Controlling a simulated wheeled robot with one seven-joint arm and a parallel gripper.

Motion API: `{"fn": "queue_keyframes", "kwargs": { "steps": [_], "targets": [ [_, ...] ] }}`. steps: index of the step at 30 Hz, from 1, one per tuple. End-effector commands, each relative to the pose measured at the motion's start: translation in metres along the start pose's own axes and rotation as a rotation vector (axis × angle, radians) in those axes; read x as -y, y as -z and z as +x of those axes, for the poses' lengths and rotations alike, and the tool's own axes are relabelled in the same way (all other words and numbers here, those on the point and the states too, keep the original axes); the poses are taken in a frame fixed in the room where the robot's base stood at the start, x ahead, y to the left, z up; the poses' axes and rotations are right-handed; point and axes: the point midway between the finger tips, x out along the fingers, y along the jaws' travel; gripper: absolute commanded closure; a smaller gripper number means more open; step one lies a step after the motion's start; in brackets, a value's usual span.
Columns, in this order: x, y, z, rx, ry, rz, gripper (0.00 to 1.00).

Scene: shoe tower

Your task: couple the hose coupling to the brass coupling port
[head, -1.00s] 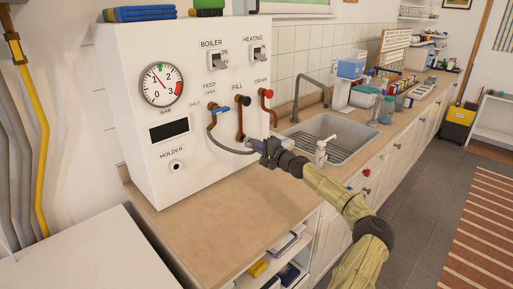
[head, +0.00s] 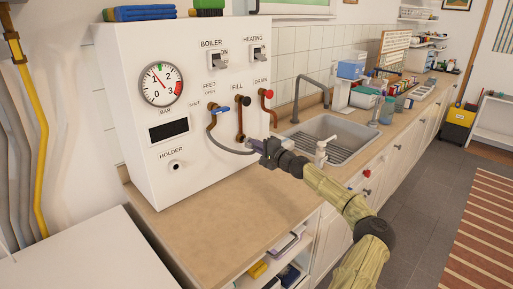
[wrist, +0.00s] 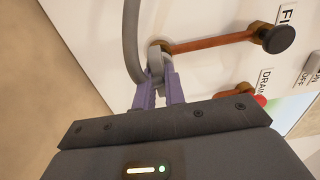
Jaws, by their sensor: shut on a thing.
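My gripper (head: 258,147) is in front of the boiler panel, below the FILL pipe. In the wrist view its purple fingers (wrist: 158,92) are shut on the grey hose coupling (wrist: 155,62). The grey hose (head: 228,150) runs from the coupling in a curve up to the blue-handled FEED valve. The brass coupling port (wrist: 166,46) is at the end of the copper FILL pipe, right by the coupling's tip. They look to be touching or nearly so; I cannot tell whether they are joined. In the head view the fingers and coupling are too small to make out.
The FILL pipe has a black knob (wrist: 278,39); the DRAIN pipe with a red knob (head: 267,93) is just to its right. The panel's HOLDER socket (head: 175,166) is empty. The worktop (head: 215,215) below is clear. A sink (head: 330,138) is to the right.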

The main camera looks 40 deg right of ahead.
Motion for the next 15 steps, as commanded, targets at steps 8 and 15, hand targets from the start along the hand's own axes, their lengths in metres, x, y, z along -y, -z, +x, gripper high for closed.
{"fn": "queue_keyframes", "kwargs": {
  "steps": [8, 15],
  "targets": [
    [0.0002, -0.0001, 0.0011, 0.000, 0.000, 0.000, 1.00],
    [0.0000, 0.0000, 0.0058, 0.000, 0.000, 0.000, 1.00]
  ]
}}
